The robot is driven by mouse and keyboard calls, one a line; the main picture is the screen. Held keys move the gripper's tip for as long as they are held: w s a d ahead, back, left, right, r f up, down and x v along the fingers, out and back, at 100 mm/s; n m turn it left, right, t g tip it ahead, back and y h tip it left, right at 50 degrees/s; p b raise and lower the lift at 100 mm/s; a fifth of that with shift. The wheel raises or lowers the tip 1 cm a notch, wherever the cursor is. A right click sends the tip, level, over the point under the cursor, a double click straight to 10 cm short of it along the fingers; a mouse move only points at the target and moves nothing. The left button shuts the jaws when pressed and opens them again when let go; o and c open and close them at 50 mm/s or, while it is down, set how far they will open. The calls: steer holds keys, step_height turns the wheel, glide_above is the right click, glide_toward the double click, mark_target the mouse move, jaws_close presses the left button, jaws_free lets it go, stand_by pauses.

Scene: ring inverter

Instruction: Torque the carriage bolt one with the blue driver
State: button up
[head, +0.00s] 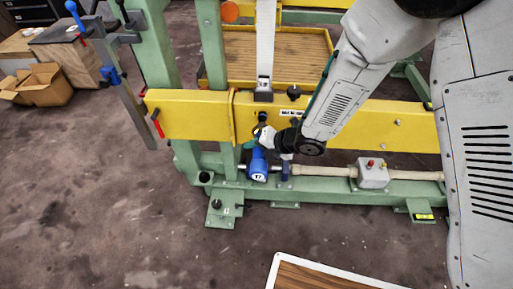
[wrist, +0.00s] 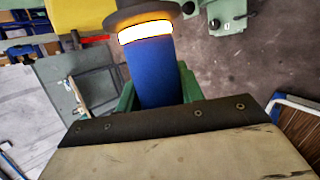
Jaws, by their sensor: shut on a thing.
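My gripper (head: 257,145) is shut on the blue driver (head: 258,168), in front of the yellow beam (head: 190,117). The driver's blue end, marked 17, points down toward the camera. In the wrist view the blue driver (wrist: 155,75) has a glowing yellow-white band and a dark disc at its far end. A dark bolt head or socket (head: 262,118) shows on the beam just above my gripper. I cannot tell which carriage bolt it is, or whether the driver touches a bolt, as my wrist hides that spot.
A green frame (head: 155,45) stands behind the beam. A tool rack (head: 120,80) with blue-handled tools is at the left, and a red-handled tool (head: 157,124) is at the beam's left end. A grey switch box (head: 373,172) sits at lower right. The floor in front is mostly clear.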

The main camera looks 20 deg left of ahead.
mark_target(255, 161)
steer(key=shift+r, duration=0.1)
steer(key=shift+s+d, duration=0.2)
steer(key=shift+s, duration=0.6)
steer(key=shift+s+d, duration=0.15)
steer(key=shift+s, duration=0.65)
steer(key=shift+s+d, duration=0.2)
steer(key=shift+s, duration=0.6)
steer(key=shift+a, duration=0.1)
